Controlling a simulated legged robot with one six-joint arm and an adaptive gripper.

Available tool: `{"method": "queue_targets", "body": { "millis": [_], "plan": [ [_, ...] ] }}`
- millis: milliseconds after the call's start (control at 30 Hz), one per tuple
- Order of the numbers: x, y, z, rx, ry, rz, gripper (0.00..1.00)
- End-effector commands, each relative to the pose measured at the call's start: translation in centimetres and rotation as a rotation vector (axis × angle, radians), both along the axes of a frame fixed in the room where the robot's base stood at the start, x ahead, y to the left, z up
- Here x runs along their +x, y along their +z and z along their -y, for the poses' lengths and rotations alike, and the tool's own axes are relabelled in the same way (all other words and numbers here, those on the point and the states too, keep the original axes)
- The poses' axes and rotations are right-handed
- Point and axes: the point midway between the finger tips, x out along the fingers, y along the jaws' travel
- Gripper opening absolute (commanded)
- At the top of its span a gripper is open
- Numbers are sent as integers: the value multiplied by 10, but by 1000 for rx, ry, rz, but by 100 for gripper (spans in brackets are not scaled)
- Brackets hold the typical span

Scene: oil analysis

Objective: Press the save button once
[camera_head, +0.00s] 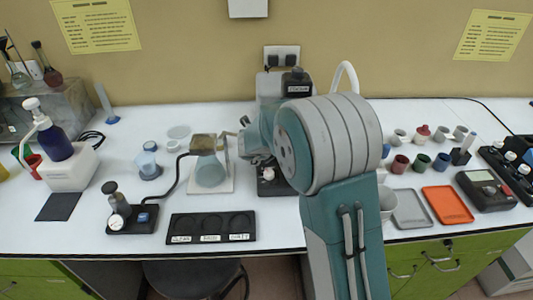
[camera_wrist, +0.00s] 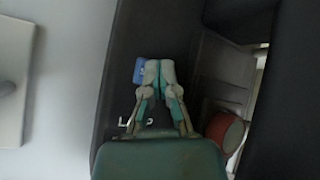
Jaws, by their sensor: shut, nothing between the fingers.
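In the wrist view, a small blue button (camera_wrist: 139,70) sits on a black panel (camera_wrist: 118,85) and is partly covered by my fingers. It is likely the save button, but its marking is too small to read. My gripper (camera_wrist: 159,72) is shut and empty, with its fingertips together just right of the blue button. I cannot tell whether they touch the panel. In the head view, my arm hides much of the device with a black base (camera_head: 272,188), and the blue button cannot be made out there.
In the wrist view, a red-rimmed round part (camera_wrist: 224,131) lies right of my gripper. In the head view, a flask (camera_head: 210,172) stands left of my arm. A black three-well tray (camera_head: 212,214) lies in front. Cups and an orange tray (camera_head: 447,205) are at right.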

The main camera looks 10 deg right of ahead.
Motion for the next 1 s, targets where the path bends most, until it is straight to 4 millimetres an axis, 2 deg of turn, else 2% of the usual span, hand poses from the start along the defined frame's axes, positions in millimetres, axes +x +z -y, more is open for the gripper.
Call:
{"method": "queue_targets", "body": {
  "millis": [400, 733, 1000],
  "plan": [
    [0, 17, 0, 1, -2, 1, 0],
    [0, 19, 0, -1, -1, 0, 0],
    [0, 41, 0, 1, -1, 3, 0]
  ]
}}
